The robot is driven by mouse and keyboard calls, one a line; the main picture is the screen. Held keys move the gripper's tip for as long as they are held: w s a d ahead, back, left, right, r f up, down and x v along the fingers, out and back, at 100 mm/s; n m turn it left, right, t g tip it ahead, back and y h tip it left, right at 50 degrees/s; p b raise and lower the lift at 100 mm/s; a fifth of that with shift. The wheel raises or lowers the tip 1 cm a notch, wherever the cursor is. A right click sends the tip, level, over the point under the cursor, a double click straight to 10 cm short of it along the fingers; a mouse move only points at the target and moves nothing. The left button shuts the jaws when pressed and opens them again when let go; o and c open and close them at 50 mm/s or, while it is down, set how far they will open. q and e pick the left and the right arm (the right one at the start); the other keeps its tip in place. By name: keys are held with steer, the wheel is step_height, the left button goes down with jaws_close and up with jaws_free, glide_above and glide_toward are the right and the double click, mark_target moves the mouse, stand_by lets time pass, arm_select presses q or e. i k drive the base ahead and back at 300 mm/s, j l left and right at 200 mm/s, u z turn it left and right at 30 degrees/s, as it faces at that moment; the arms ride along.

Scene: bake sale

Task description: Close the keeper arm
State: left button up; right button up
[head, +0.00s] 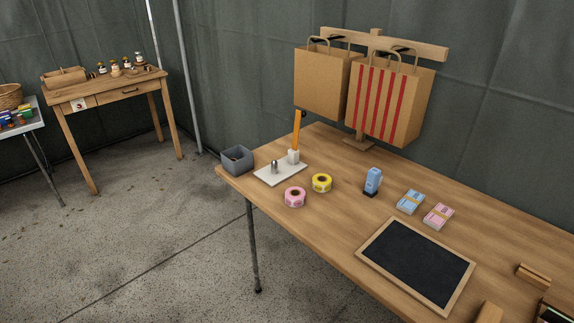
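An orange arm (297,132), which looks like the keeper arm, stands nearly upright with a slight lean to the right. Its lower end meets a white block (293,157) at the back right of a flat white base plate (266,178). A short grey post (274,167) stands on the plate, to the left of the block. The orange arm is swung up, clear of the post. No roll is on the post. Neither of my grippers is in view.
A pink roll (288,199) and a yellow roll (316,186) lie near the plate on the wooden table (345,205). A grey bin (237,165) sits left of the plate. Paper bags (323,85) hang behind. A blue stamp (373,179), card packs and a chalkboard (415,262) lie to the right.

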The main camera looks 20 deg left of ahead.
mark_target(299, 114)
steer(key=i+j+u, duration=0.85)
steer(key=u, duration=0.15)
steer(key=i+j+u, duration=0.2)
steer(key=u, duration=0.25)
steer(key=i+u, duration=0.5)
steer(key=i, duration=0.65)
steer(key=i+z, duration=0.25)
steer(key=i, duration=0.25)
steer(key=i+j+z, duration=0.2)
steer(key=i, duration=0.3)
steer(key=i+z, duration=0.2)
steer(key=z, duration=0.15)
steer(key=i+z, duration=0.15)
steer(key=z, duration=0.25)
steer(key=i+j+z, duration=0.15)
steer(key=z, duration=0.2)
steer(key=i+z, duration=0.15)
steer(key=z, duration=0.3)
steer(key=i+j+z, duration=0.1)
steer(key=z, duration=0.35)
steer(key=i+j+z, duration=0.1)
steer(key=z, duration=0.35)
steer(key=i+j+z, duration=0.1)
steer(key=z, duration=0.4)
steer(key=j+z, duration=0.2)
steer(key=z, duration=0.25)
